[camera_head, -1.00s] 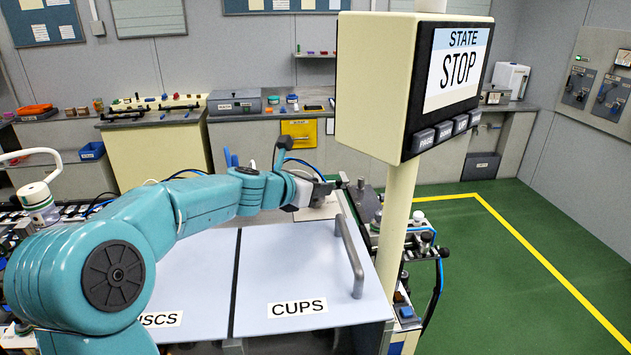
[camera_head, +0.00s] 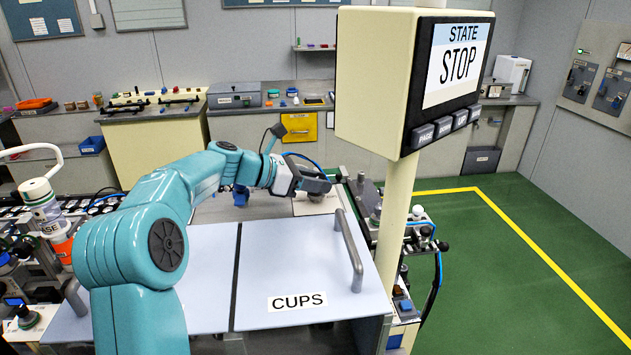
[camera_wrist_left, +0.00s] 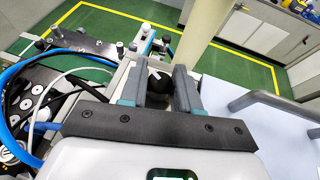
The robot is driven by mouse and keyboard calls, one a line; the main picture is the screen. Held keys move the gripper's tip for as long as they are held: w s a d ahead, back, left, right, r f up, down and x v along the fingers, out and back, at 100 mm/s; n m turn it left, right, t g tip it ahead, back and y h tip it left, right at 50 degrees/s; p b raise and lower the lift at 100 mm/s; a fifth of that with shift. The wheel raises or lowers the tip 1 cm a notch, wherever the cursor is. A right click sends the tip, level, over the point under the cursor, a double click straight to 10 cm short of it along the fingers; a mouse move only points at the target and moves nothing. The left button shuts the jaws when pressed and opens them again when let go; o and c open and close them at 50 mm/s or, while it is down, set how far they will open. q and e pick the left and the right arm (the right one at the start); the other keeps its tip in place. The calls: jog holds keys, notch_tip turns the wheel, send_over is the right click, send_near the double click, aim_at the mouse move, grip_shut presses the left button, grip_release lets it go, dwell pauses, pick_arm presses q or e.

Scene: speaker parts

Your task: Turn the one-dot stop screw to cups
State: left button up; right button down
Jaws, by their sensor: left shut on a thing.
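My left gripper (camera_head: 336,184) reaches over the far end of the CUPS lid (camera_head: 290,275), beside the mechanism at the foot of the screen post. In the left wrist view my left gripper (camera_wrist_left: 160,82) has its two grey fingers closed around a dark round knob (camera_wrist_left: 158,86). I cannot make out dots on this knob, so I cannot tell whether it is the one-dot stop screw. In the head view the fingers and arm hide it. The screen (camera_head: 459,62) reads STATE STOP. My right gripper is not in view.
The cream screen post (camera_head: 398,225) stands close to the right of my left gripper. A grey handle (camera_head: 350,252) rises from the CUPS lid. Black ball-ended parts (camera_head: 425,235) and a blue hose lie right of the post. Green floor (camera_head: 530,270) is clear beyond.

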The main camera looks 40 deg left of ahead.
pick_arm(q)
jog(key=shift+r, duration=0.2)
jog(key=o, duration=1)
jog(key=shift+f, duration=0.1)
jog(key=shift+c, duration=0.2)
jog(key=shift+s+a, duration=0.2)
jog(key=shift+s, duration=0.1)
jog(key=b+v, duration=0.2)
jog(key=v, duration=1.3)
jog(key=shift+s+r, duration=0.2)
jog(key=shift+r, duration=0.05)
jog(key=shift+a, duration=0.1)
